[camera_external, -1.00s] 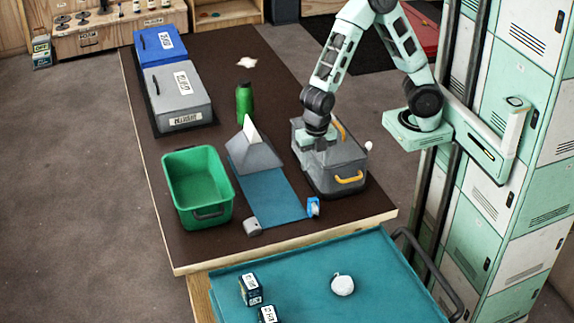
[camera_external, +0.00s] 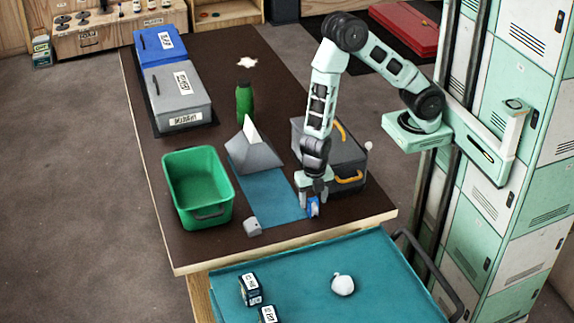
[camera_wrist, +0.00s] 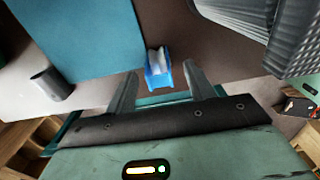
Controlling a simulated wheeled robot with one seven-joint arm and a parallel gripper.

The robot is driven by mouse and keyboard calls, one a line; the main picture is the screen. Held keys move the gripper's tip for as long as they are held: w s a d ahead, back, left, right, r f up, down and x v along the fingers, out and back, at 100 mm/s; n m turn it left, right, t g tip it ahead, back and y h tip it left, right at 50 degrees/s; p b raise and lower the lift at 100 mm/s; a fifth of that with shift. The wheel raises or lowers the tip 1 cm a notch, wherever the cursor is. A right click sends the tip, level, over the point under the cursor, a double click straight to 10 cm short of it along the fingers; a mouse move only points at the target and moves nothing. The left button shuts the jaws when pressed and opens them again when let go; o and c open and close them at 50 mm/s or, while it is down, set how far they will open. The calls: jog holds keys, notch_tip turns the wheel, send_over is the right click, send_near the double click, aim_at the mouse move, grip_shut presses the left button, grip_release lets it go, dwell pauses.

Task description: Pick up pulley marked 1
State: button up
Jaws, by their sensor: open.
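A small blue pulley-like piece with a pale grey middle (camera_wrist: 158,68) sits at the front right corner of the blue mat. It also shows in the external view (camera_external: 314,208), partly hidden by my gripper. No number is legible on it. My gripper (camera_wrist: 160,84) is open and points down over the table, with the blue piece between and just beyond its fingertips. In the external view my gripper (camera_external: 309,200) is right at the blue piece. Whether the fingers touch it, I cannot tell.
The blue mat (camera_external: 268,194) lies beside it. A small grey piece (camera_external: 252,227) sits at the mat's front left corner. A green bin (camera_external: 166,185) is at the left. A grey crate with orange handles (camera_external: 350,155) stands close behind my gripper. A teal-topped cart (camera_external: 300,275) is in front.

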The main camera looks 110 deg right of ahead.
jog(key=shift+f, duration=0.6)
jog(key=c, duration=1.1)
jog(key=shift+r, duration=0.1)
